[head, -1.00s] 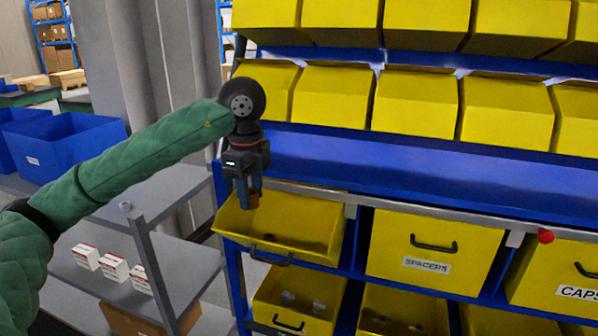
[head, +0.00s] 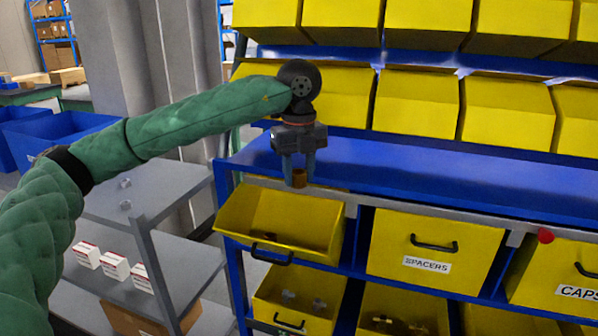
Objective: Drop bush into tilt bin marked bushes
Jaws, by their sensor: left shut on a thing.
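My left gripper (head: 298,172) is shut on a small brown bush (head: 299,178). It holds the bush upright in front of the blue shelf edge, above the back right part of an open, tilted yellow bin (head: 232,222). The bin's label is not visible from here. My right gripper is not in view.
A closed bin marked SPACERS (head: 436,243) sits to the right, with a CAPS bin (head: 560,265) beyond. A grey cart (head: 160,195) with white boxes stands at left. Lower yellow bins hold small parts.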

